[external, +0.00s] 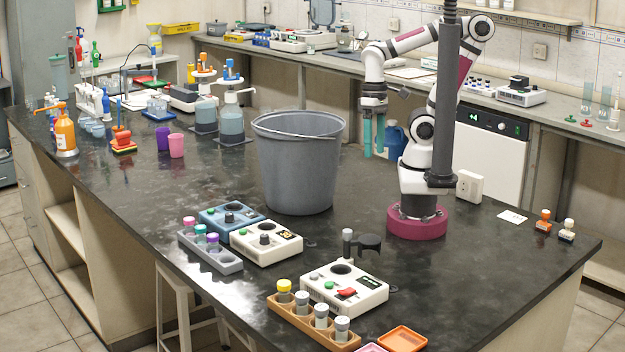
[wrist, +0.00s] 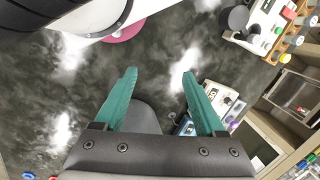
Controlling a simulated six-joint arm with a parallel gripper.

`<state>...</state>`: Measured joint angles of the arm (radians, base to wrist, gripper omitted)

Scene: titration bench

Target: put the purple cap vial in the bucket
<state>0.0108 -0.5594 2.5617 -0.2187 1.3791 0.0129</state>
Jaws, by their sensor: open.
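The purple cap vial (external: 213,241) stands in the grey rack (external: 228,268) at the front left of the bench, beside a teal cap vial and a pink cap vial. The large grey bucket (external: 296,170) stands upright mid-bench, and the part of its inside that shows looks empty. My gripper (external: 374,138) is open and empty, pointing down in the air to the right of the bucket, well away from the vial. In the wrist view its teal fingers (wrist: 160,74) are spread, with part of the bucket (wrist: 143,114) between and behind them.
A blue device (external: 229,216) and a white device (external: 266,243) stand between rack and bucket. A white stirrer (external: 344,288) and an orange rack (external: 313,326) with several vials are at the front. Purple and pink cups (external: 177,146) stand left of the bucket.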

